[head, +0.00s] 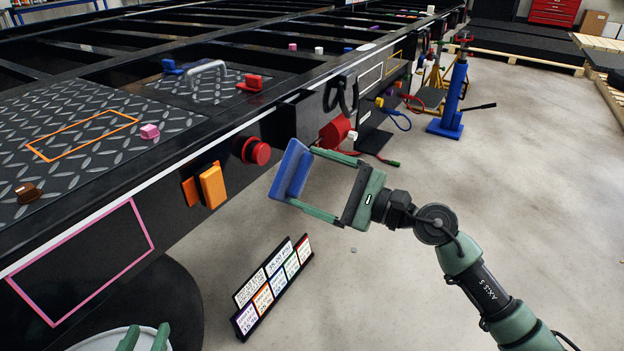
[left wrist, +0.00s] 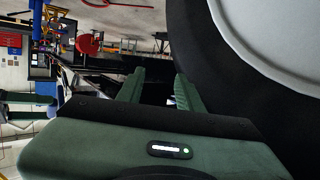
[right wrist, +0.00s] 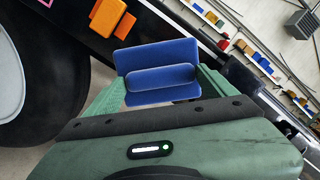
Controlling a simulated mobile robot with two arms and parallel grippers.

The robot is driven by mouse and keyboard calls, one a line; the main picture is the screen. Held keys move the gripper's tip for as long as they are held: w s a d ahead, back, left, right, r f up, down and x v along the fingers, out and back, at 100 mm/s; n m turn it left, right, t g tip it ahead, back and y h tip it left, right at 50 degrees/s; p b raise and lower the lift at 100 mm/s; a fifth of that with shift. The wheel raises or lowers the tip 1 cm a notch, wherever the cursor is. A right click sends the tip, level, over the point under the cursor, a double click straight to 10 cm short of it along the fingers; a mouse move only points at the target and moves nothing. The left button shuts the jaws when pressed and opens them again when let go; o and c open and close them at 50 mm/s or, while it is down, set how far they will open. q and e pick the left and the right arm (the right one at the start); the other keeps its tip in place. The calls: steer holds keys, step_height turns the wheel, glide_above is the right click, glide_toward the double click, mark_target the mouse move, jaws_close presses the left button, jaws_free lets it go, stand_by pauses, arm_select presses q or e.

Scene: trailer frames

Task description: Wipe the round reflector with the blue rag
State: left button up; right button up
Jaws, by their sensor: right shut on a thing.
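The round red reflector (head: 257,150) sits on the dark side of the trailer frame in the head view. A small red shape (right wrist: 223,45) at the top of the right wrist view looks like it, partly cut by the blue rag's surroundings. The blue rag (head: 290,170) is a blocky blue piece between the fingertips of my right gripper (head: 312,178); it also fills the middle of the right wrist view (right wrist: 158,52). My right gripper is shut on it, just right of and slightly below the reflector, apart from it. My left gripper (head: 145,338) is open and empty at the bottom left.
An orange block (head: 212,185) is on the frame side left of the reflector. A red part (head: 335,132) sticks out to the right. A wheel with a pale hub (left wrist: 285,35) is near my left gripper. A label board (head: 272,286) stands below.

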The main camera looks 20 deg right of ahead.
steer(key=shift+s+d, duration=0.15)
steer(key=shift+b+v, duration=0.7)
steer(key=shift+v, duration=0.3)
arm_select(q)
step_height(320, 180, up, 7)
steer(key=w+d+t+h, duration=0.1)
steer(key=t, duration=0.3)
steer(key=shift+d, duration=0.15)
arm_select(e)
steer(key=shift+s+r, duration=0.15)
steer(key=shift+s, duration=0.15)
